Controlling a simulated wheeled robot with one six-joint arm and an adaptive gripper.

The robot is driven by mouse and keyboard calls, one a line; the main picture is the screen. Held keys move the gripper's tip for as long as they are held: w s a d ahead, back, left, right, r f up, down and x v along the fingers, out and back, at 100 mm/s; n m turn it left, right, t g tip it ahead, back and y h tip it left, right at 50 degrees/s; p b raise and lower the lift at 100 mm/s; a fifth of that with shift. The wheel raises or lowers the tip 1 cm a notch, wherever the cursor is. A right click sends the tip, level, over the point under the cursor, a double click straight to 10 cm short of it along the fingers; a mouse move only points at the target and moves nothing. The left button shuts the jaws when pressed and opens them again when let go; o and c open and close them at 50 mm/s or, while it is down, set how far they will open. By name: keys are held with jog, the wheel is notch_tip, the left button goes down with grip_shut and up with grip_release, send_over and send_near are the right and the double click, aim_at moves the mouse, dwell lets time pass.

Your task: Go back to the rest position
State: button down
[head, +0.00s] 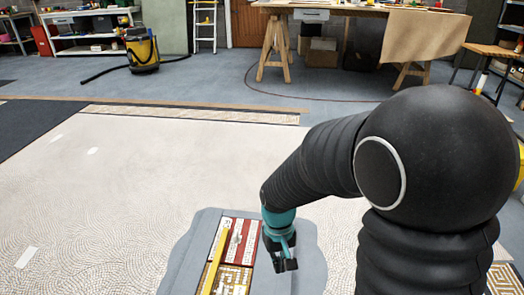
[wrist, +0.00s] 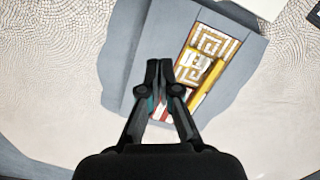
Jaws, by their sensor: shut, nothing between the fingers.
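My gripper (head: 285,265) hangs at the end of my black arm, over the right part of a grey slab (head: 190,255). Its fingers (wrist: 160,66) are together in the wrist view, with nothing between them. Left of it in the head view is a red and white panel (head: 240,237). A gold and white maze-patterned panel (head: 235,281) lies in front of that one and also shows in the wrist view (wrist: 212,43). A yellow bar (head: 215,262) lies along the panels. The fingers hide part of the panels in the wrist view.
A pale mosaic floor (head: 130,160) spreads around the slab, mostly clear. A dark mat (head: 35,125) lies at the left. Farther back stand a yellow and black vacuum (head: 142,50), a ladder (head: 205,25) and a wooden trestle table (head: 330,10). A stool (head: 492,50) stands at the right.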

jog(key=s+d+r+m+t+p, duration=0.1)
jog(key=s+d+r+t, duration=0.2)
jog(key=r, duration=0.8)
jog(key=s+d+r+m+t+p, duration=0.1)
jog(key=s+d+r+m+t, duration=0.1)
jog(key=s+d+r+t, duration=0.2)
jog(key=s+d+r, duration=0.3)
jog(key=d+r, duration=0.1)
jog(key=r, duration=0.4)
jog(key=shift+s+d+r+p, duration=0.2)
jog(key=shift+s+p, duration=0.1)
jog(key=shift+p, duration=0.1)
